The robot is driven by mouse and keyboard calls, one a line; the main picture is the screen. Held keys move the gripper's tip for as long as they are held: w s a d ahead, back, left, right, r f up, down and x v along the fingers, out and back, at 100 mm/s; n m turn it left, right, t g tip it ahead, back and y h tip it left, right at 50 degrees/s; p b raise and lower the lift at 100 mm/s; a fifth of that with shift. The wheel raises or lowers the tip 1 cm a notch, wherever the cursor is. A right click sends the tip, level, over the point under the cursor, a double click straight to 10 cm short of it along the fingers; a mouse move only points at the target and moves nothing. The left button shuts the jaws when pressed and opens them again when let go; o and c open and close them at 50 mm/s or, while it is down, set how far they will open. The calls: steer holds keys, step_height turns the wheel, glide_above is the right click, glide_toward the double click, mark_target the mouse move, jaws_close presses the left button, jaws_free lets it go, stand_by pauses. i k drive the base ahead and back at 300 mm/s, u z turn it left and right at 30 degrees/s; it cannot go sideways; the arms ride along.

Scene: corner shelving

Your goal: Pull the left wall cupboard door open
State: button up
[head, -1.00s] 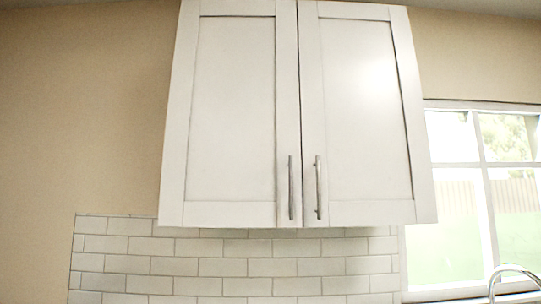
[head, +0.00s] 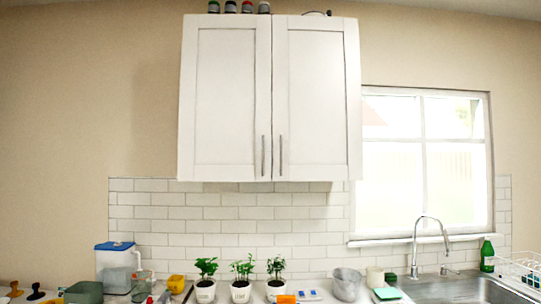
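The white wall cupboard hangs on the wall in the upper middle of the head view. Its left door (head: 225,100) is shut and has a thin vertical metal handle (head: 263,156) low near its right edge. The right door (head: 316,100) is also shut, with a matching handle (head: 280,156) low near its left edge. The two handles stand close together on either side of the centre gap. My gripper and arm are not in view.
Several jars (head: 230,7) stand on top of the cupboard. Below, the counter holds a blue-lidded container (head: 115,262), potted plants (head: 241,279), a metal bucket (head: 346,283) and a sink with a tall tap (head: 416,240). A window (head: 425,165) is at right. The space before the doors looks clear.

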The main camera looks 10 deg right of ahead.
mark_target(224, 135)
steer(key=u, duration=1)
steer(key=i, duration=0.9)
steer(key=z, duration=0.05)
